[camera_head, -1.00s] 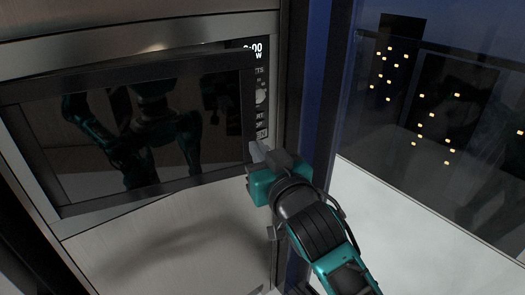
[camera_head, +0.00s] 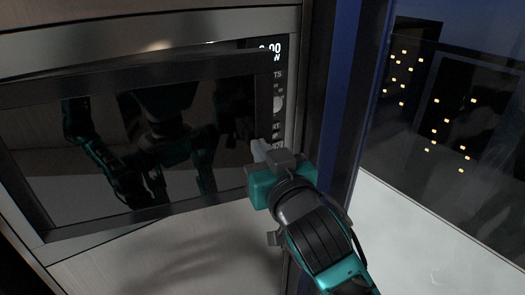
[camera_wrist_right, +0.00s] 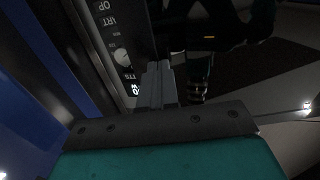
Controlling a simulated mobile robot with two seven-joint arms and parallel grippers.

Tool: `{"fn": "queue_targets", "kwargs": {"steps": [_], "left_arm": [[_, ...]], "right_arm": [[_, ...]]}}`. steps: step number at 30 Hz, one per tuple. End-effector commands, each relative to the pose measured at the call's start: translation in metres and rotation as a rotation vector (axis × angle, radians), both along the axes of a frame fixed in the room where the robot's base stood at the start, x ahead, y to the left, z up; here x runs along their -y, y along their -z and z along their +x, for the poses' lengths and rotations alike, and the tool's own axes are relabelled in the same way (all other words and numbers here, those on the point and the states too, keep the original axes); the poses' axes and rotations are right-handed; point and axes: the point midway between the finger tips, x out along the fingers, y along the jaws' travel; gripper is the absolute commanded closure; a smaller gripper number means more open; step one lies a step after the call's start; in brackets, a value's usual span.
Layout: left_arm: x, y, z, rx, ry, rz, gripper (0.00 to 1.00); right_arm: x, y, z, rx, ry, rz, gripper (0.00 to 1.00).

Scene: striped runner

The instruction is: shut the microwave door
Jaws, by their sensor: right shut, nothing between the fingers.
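The microwave (camera_head: 150,35) is built into a light cabinet. Its door (camera_head: 255,110) is a dark glass panel with a grey frame, and it stands slightly ajar, its free right edge overlapping the control panel (camera_head: 278,95). My right gripper (camera_head: 260,150) is shut and empty, its fingertips at the lower right edge of the door; I cannot tell whether they touch it. In the right wrist view, the shut fingers (camera_wrist_right: 153,88) lie between the control panel (camera_wrist_right: 118,45) and the dark door glass (camera_wrist_right: 215,25). My left gripper is not in view, apart from a dim body reflection in the glass.
A dark blue upright (camera_head: 345,90) stands just right of the microwave. Beyond it are a glass pane with night lights (camera_head: 440,110) and a pale surface (camera_head: 420,240). Light cabinet front (camera_head: 170,260) lies below the door.

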Motion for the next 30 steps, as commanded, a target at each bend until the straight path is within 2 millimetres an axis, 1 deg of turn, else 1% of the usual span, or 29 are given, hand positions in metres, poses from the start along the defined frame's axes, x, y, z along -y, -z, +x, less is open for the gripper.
{"fn": "queue_targets", "kwargs": {"steps": [5, 8, 15, 21, 25, 30], "left_arm": [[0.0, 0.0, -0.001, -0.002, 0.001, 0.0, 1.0], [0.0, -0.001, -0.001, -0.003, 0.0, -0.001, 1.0], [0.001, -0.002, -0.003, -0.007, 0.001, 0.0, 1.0], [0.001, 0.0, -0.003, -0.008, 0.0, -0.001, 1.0], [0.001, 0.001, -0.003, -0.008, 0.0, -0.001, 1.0], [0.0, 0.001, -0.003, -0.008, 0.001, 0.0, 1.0]], "right_arm": [[-0.001, 0.0, 0.002, 0.0, 0.0, 0.0, 1.0], [-0.005, -0.001, 0.012, 0.002, 0.001, 0.001, 1.0], [-0.021, -0.001, 0.056, 0.001, 0.002, 0.001, 1.0], [-0.035, 0.0, 0.085, 0.002, 0.003, 0.001, 1.0], [-0.04, 0.0, 0.094, 0.0, 0.002, 0.001, 1.0], [-0.041, 0.0, 0.096, 0.0, 0.001, 0.0, 1.0]]}}
